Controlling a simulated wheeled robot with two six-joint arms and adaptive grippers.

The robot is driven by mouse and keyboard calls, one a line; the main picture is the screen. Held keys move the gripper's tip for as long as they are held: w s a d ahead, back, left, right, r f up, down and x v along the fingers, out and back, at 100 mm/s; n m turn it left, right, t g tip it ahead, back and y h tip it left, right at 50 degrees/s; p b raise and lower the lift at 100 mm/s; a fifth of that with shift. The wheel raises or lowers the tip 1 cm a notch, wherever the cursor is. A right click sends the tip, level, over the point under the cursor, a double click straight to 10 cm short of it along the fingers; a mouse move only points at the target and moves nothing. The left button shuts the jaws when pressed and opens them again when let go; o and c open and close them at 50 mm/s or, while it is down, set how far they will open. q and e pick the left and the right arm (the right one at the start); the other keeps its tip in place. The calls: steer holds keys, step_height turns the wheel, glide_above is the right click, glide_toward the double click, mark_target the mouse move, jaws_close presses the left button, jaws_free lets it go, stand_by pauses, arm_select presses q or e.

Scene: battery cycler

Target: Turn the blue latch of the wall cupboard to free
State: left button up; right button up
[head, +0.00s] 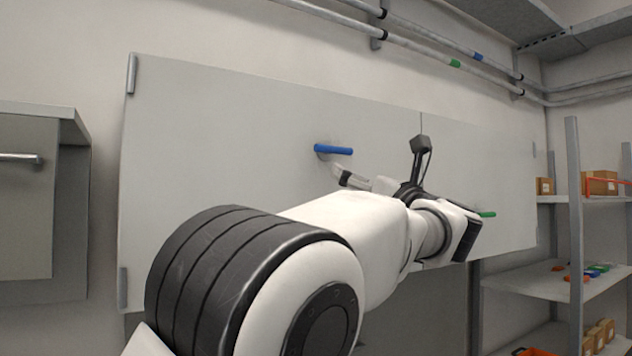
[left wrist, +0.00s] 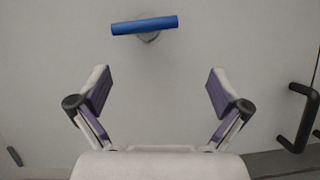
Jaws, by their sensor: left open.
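The blue latch (head: 333,149) is a short bar on the large grey cupboard door (head: 225,150). It lies nearly level on a round boss, and in the left wrist view the latch (left wrist: 145,25) has its right end slightly higher. My left gripper (head: 345,178) is just below it in the head view, partly hidden by my own arm. In the left wrist view the gripper (left wrist: 158,88) is wide open and empty, with its fingers on either side below the latch and apart from it. My right gripper is not in view.
A green latch (head: 487,214) sits on the door further right, partly behind my arm. A black handle (left wrist: 300,118) stands out to the right in the left wrist view. Shelves with boxes (head: 599,183) stand at the right, and a grey cabinet (head: 28,200) is at the left.

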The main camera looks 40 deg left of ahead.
mark_target(336, 150)
arm_select(q)
steer(key=a+r+p, duration=0.1)
steer(key=r, duration=0.1)
steer(key=a+r+n+p, duration=0.1)
steer(key=w+a+r+n+g+p, duration=0.1)
steer(key=a+r+p, duration=0.1)
steer(key=shift+r, duration=0.3)
steer(key=shift+a+r+p, duration=0.2)
steer(key=shift+a+p, duration=0.15)
steer(key=shift+a, duration=0.25)
steer(key=shift+a+r+p, duration=0.15)
steer(key=shift+a+p, duration=0.2)
steer(key=shift+a, duration=0.2)
steer(key=shift+s+a+y, duration=0.15)
steer(key=shift+a+y, duration=0.1)
steer(key=shift+y, duration=0.05)
steer(key=shift+w+f, duration=0.2)
steer(key=shift+w, duration=0.05)
steer(key=shift+w+d, duration=0.1)
steer(key=shift+w, duration=0.1)
steer(key=c, duration=0.5)
steer(key=shift+s, duration=0.25)
steer(key=c, duration=0.9)
steer(key=shift+w, duration=0.1)
